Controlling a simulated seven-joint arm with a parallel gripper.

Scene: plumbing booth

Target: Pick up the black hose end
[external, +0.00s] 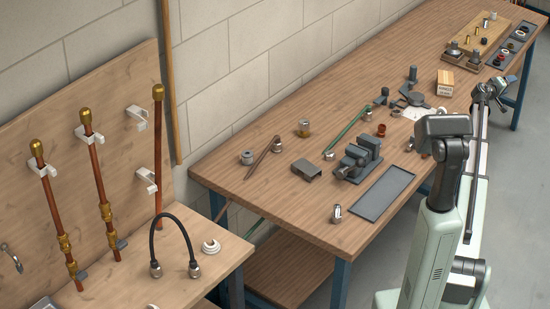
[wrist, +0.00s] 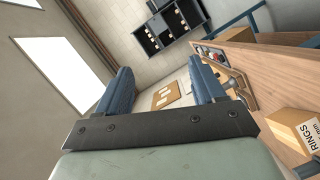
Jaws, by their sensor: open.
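The black hose (external: 174,222) stands in an arch on the wooden bench at the lower left of the external view. Its two metal ends, the left end (external: 155,269) and the right end (external: 194,270), rest on the bench top. My gripper (wrist: 160,66) shows in the wrist view with its two blue-grey fingers apart and nothing between them. In the external view my arm is at the right, far from the hose. The hose is not in the wrist view.
A white ring fitting (external: 211,246) lies right of the hose. Copper pipes (external: 158,150) stand against the board behind it. The long workbench (external: 255,205) carries a vise (external: 358,158), a grey tray (external: 384,194), loose fittings and a small box (external: 446,82). A gap separates the two benches.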

